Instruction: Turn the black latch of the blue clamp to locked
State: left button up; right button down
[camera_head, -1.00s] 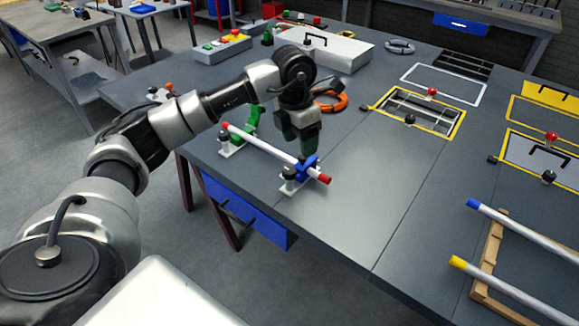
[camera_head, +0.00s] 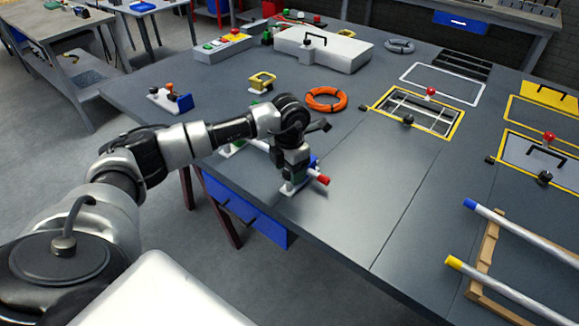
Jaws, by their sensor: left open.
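The blue clamp (camera_head: 314,161) sits near the table's front edge, around the red-capped end of a white rod (camera_head: 262,145). My left gripper (camera_head: 293,180) is lowered right at the clamp and covers most of it. It is open, but I cannot tell whether its fingers touch the clamp. The black latch cannot be made out behind the gripper. The red rod end (camera_head: 322,179) sticks out to the right of the gripper. My right gripper is not in view.
An orange ring (camera_head: 326,99), a yellow bracket (camera_head: 262,81) and a blue-and-white fixture (camera_head: 172,101) lie behind my arm. A yellow-framed opening (camera_head: 456,124) is to the right. Two rods rest on a wooden rack (camera_head: 485,255) at right. The table between is clear.

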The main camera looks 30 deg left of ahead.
pick_arm(q)
jog(key=c, duration=0.9)
jog(key=shift+c, duration=0.2)
